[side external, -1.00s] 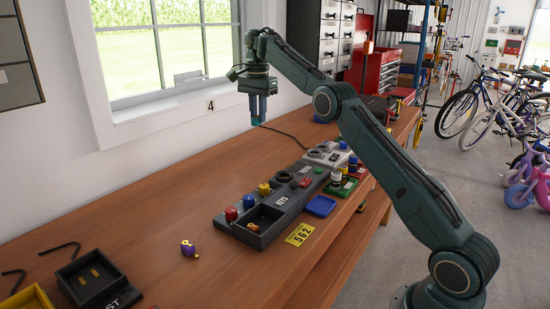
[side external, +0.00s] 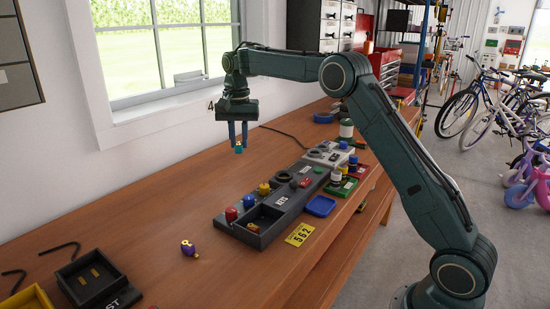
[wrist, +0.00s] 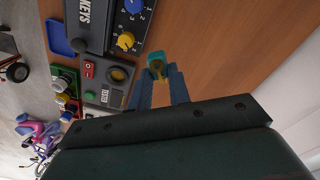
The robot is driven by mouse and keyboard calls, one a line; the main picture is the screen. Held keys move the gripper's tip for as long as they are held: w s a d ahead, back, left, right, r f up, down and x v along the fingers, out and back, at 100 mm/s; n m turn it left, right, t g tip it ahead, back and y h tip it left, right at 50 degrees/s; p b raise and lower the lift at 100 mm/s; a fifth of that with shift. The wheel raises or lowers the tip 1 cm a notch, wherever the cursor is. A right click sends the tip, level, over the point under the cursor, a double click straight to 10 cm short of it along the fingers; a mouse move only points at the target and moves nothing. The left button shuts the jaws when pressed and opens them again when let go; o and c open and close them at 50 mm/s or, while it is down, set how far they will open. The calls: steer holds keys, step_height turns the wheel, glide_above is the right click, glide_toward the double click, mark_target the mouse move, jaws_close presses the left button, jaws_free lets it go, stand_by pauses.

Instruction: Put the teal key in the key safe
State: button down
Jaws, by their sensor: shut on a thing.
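My gripper (side external: 239,140) is shut on the teal key (side external: 239,150) and holds it in the air above the bench, behind the key safe. In the wrist view the teal key (wrist: 155,58) is between the fingertips of my gripper (wrist: 160,76), with a yellow part showing below the teal. The key safe (side external: 274,217) is a long dark grey box with red, blue and yellow knobs and an open compartment at its near end, where a small orange-yellow thing lies.
A grey tester (wrist: 105,86) adjoins the safe. A blue tray (side external: 320,206) and a yellow number plate (side external: 299,234) lie in front. A purple key (side external: 188,248) lies on bare wood. A black tray (side external: 92,282) stands near left. The bench (side external: 150,215) behind the safe is clear.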

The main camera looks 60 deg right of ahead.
steer(key=s+a+f+n, duration=0.2)
steer(key=s+a, duration=0.1)
steer(key=s+a+f+n, duration=0.2)
steer(key=s+a, duration=0.1)
steer(key=s+a+f+n, duration=0.2)
steer(key=s+a+n, duration=0.1)
steer(key=shift+a+f, duration=0.35)
steer(key=shift+a, duration=0.05)
steer(key=shift+s+a+f+n, duration=0.25)
steer(key=shift+s+n, duration=0.15)
steer(key=shift+s, duration=0.1)
steer(key=shift+d, duration=0.1)
steer(key=d, duration=0.6)
steer(key=shift+d, duration=0.4)
steer(key=shift+a, duration=0.1)
steer(key=a, duration=0.7)
steer(key=shift+d, duration=0.1)
